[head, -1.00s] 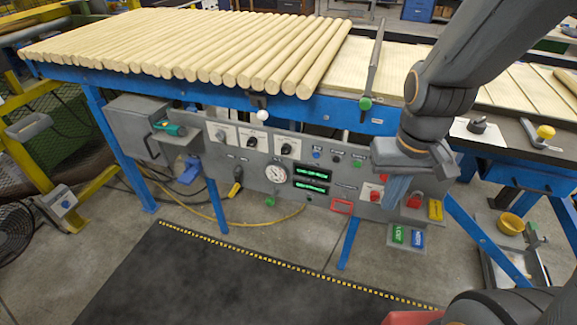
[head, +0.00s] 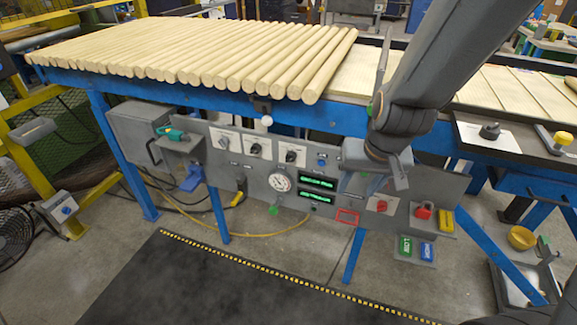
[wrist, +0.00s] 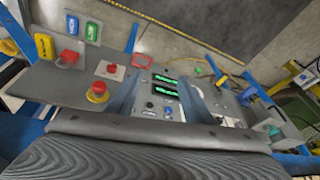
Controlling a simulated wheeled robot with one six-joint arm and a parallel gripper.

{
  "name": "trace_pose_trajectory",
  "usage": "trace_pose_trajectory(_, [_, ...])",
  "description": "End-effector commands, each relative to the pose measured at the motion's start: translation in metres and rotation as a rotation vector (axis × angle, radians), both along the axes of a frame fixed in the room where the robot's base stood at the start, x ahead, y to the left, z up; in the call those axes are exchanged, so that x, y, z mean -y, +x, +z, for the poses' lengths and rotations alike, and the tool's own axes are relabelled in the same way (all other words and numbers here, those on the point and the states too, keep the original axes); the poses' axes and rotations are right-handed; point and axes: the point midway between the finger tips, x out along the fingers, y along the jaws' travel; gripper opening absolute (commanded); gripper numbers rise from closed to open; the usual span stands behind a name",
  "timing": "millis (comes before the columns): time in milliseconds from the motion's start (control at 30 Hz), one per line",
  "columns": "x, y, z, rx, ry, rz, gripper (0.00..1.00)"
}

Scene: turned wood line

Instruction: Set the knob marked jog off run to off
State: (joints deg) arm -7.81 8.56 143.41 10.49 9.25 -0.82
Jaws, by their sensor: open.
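Three selector knobs on white plates sit in a row on the grey panel's upper left in the head view: a left knob (head: 223,142), a middle knob (head: 255,149) and a right knob (head: 290,155). Their lettering is too small to read, so I cannot tell which is marked jog off run. My gripper (head: 374,182) is open and empty, in front of the panel's right part, to the right of all three knobs. In the wrist view my gripper's two fingers (wrist: 163,94) stand apart, with the panel's green displays showing between them.
The panel also carries a round gauge (head: 280,181), green displays (head: 318,188), a red knob (head: 382,206) and a red padlock (head: 424,211). A red button on yellow (wrist: 97,92) is near one finger. Wooden rods (head: 200,55) lie above. A dark mat (head: 220,285) covers clear floor.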

Motion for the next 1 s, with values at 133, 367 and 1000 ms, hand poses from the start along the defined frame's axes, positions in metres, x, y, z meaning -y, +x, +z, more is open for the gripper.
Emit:
trace_pose_trajectory(133, [-0.062,0.079,-0.048,0.223,0.05,-0.044,0.46])
trace_pose_trajectory(367, [-0.13,0.161,-0.089,0.573,0.058,-0.159,0.46])
trace_pose_trajectory(1000, [-0.197,0.162,-0.126,1.239,-0.165,-0.364,0.46])
